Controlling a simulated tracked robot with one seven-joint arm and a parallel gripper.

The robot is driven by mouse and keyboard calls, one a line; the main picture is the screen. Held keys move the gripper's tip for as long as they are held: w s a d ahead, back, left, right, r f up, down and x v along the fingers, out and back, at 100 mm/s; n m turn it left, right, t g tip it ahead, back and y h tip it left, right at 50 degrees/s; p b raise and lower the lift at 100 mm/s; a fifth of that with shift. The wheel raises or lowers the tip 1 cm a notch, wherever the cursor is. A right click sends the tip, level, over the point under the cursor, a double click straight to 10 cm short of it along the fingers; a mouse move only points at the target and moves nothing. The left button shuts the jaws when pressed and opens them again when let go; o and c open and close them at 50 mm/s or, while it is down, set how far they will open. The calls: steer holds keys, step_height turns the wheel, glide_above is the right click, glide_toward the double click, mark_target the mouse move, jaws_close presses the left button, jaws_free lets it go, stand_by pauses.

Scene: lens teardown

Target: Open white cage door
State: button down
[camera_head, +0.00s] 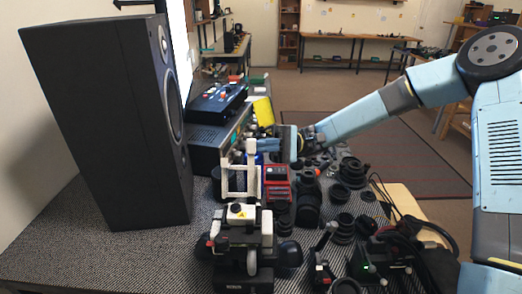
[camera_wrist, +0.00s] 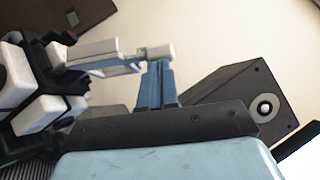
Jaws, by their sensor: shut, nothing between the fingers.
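The white cage door (camera_head: 226,180) is an upright white frame above a black-and-white device (camera_head: 238,238) on the table. Its top corner carries a short white knob (camera_head: 251,146). My gripper (camera_head: 262,145) comes in from the right at the height of this knob, with its blue fingers closed and empty. In the wrist view my fingertips (camera_wrist: 158,66) are right by the knob (camera_wrist: 160,51), and the white frame (camera_wrist: 100,62) stretches left from it. I cannot tell whether they touch. The swing angle of the door is unclear.
A large black speaker (camera_head: 110,120) stands on the left and also shows in the wrist view (camera_wrist: 232,98). Black lens parts (camera_head: 308,205) crowd the table to the right, by a red box (camera_head: 276,181). A blue-black console (camera_head: 217,101) lies behind. Some patterned tabletop (camera_head: 140,250) is bare at front left.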

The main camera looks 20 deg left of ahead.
steer(key=shift+s+d+r+n+t+h, duration=0.2)
steer(key=shift+s+r+n+t+h, duration=0.2)
steer(key=shift+s+r+n+h, duration=0.3)
steer(key=shift+w+f, duration=0.1)
steer(key=shift+f, duration=0.05)
